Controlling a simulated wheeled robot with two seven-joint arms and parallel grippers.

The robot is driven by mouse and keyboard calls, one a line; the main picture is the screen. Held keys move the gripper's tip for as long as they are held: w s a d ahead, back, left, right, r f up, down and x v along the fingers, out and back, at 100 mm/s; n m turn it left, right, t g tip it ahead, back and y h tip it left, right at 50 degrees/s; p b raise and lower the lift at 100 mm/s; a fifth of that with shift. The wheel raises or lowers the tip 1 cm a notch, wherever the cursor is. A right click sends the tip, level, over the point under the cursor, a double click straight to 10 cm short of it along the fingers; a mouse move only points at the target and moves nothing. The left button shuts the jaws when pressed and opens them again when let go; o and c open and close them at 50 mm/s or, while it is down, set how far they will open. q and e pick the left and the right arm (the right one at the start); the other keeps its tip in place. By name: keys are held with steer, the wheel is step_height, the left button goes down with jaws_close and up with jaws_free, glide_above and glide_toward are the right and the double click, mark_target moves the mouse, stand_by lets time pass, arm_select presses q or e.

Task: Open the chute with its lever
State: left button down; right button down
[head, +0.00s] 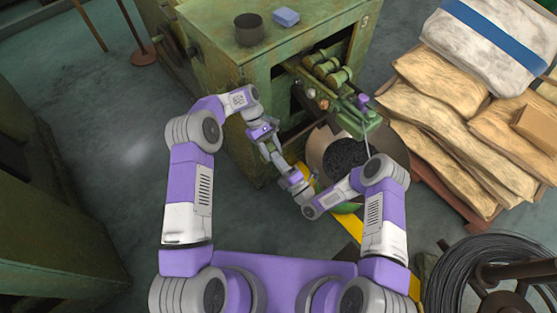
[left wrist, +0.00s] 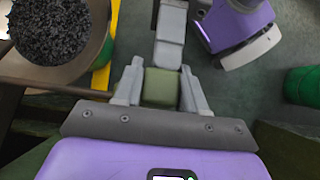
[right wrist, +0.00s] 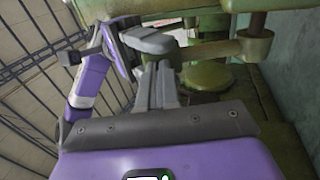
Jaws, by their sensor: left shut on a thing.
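My left gripper (left wrist: 162,86) is shut on a green block-shaped piece (left wrist: 160,88), which looks like the grip of the lever. Its two grey fingers press on either side of it.
The tub's granules (head: 345,155) lie close by. Sacks (head: 435,105) and a wire coil (head: 480,275) stand right.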

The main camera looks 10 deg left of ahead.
arm_select(q)
steer(key=c, duration=0.9)
jaws_free()
steer(key=shift+s+d+f, duration=0.15)
steer(key=shift+s+d, duration=0.25)
steer(key=shift+o, duration=0.9)
steer(key=shift+w+a, duration=0.15)
arm_select(e)
steer(key=shift+w+a+r, duration=0.15)
steer(key=shift+a+r, duration=0.05)
steer(key=shift+r, duration=0.05)
